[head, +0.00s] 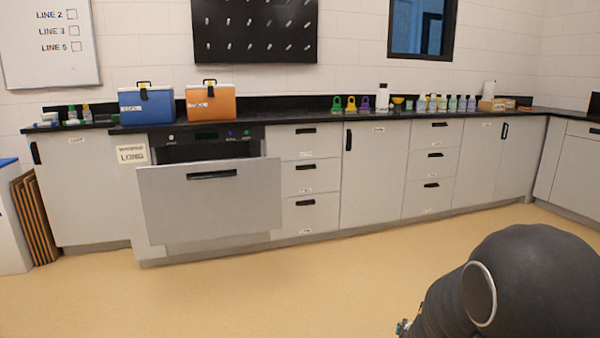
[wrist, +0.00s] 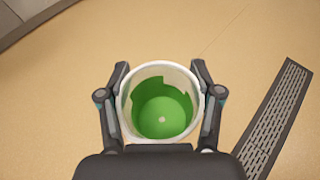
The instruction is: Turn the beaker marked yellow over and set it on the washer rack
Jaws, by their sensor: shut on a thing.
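My gripper (wrist: 160,112) is shut around a whitish beaker (wrist: 126,112), with one finger on each side. The beaker's open rim faces the wrist camera, and its inside looks green. I cannot see a yellow mark on it. Bare floor shows around the beaker. In the head view only my dark arm shows at the lower right; the beaker cannot be made out there. The washer (head: 208,200) stands at the left of the counter, its front door tilted partly open at the top. Its rack is hidden behind the door.
A floor drain grate (wrist: 275,122) runs at the right of the wrist view. Blue (head: 147,108) and orange (head: 210,105) cool boxes stand on the black counter above the washer. Several bottles (head: 445,103) line the counter farther right. The floor before the cabinets is clear.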

